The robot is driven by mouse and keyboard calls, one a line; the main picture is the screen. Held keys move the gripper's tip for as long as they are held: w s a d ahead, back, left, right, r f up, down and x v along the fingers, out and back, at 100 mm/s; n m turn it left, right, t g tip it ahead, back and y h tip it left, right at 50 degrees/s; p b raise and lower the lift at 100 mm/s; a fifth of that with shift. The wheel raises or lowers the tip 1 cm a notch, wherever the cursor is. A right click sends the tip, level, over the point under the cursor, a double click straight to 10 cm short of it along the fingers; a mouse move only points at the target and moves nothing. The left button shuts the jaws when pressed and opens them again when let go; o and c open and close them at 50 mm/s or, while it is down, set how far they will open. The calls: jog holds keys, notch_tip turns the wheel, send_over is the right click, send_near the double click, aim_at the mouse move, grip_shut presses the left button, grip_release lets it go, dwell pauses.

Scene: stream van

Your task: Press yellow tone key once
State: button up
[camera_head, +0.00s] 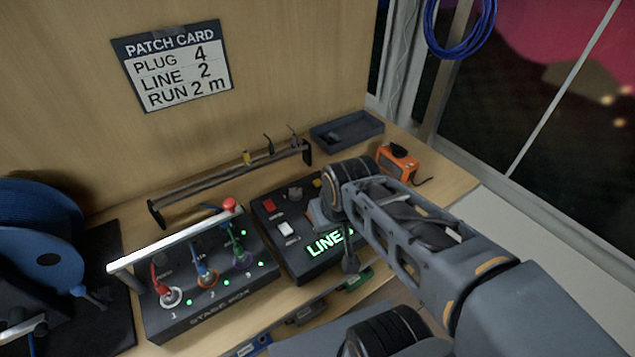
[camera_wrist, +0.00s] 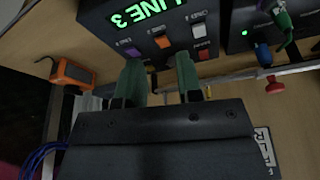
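A yellow key (camera_head: 317,183) shows at the back of the dark console, just left of my wrist. In the wrist view, a small yellowish patch (camera_wrist: 150,69) beside the left finger looks like this key, mostly hidden. The console's display (camera_head: 328,242) reads LINE 3; it appears upside down in the wrist view (camera_wrist: 150,9). My gripper (camera_wrist: 160,62) is over the back part of the console, its two green fingers apart with nothing held. I cannot tell whether a fingertip touches a key.
The console also has a red key (camera_head: 269,204), white key (camera_head: 286,229), orange key (camera_wrist: 162,42) and purple key (camera_wrist: 132,52). The stage box (camera_head: 205,285) with cables stands to the left. A metal rail (camera_head: 225,185), dark tray (camera_head: 347,131) and orange device (camera_head: 398,162) lie behind.

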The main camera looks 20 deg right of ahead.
grip_shut()
dwell(1.2)
